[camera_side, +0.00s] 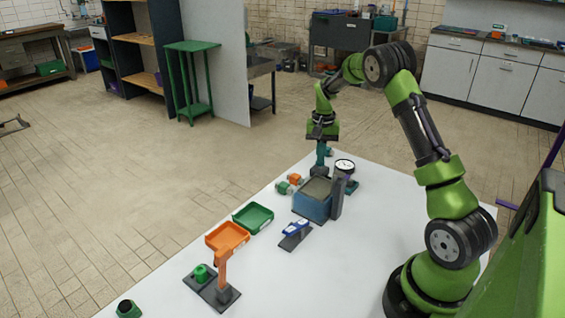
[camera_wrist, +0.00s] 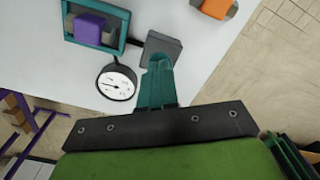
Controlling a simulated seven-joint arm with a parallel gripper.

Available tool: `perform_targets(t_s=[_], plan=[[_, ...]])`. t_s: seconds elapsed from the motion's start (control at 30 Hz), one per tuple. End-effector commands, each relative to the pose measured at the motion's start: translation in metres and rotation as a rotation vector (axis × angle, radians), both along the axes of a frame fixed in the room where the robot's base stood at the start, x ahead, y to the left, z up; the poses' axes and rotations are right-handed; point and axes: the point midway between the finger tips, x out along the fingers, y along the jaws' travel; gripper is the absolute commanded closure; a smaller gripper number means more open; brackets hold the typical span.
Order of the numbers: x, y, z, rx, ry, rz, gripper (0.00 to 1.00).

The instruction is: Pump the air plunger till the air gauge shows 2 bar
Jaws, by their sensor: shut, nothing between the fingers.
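The round air gauge (camera_side: 344,165) has a white dial and a black rim. It also shows in the wrist view (camera_wrist: 117,82), with a thin dark needle; its numbers are too small to read. My gripper (camera_side: 320,166) points down at the far end of the table, just left of the gauge. In the wrist view my gripper's teal fingers (camera_wrist: 160,64) are shut and empty, with their tips over or at a dark grey block (camera_wrist: 163,45). I cannot tell if they touch it. A purple block (camera_wrist: 88,30) sits in a teal frame (camera_wrist: 123,28) nearby. I cannot tell which part is the air plunger.
A blue box (camera_side: 312,208) with a grey upright plate stands in front of the gripper. Orange pieces (camera_side: 295,179) lie to its left. A green tray (camera_side: 253,218), an orange tray (camera_side: 226,236) and a blue rocker (camera_side: 297,229) are nearer. The table's right side is clear.

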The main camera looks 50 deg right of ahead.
Motion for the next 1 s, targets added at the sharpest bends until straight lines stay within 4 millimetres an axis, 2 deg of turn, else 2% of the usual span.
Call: perform_targets(t_s=[1.0], plan=[[0.0, 0.0001, -0.0057, 0.001, 0.001, 0.001, 1.0]])
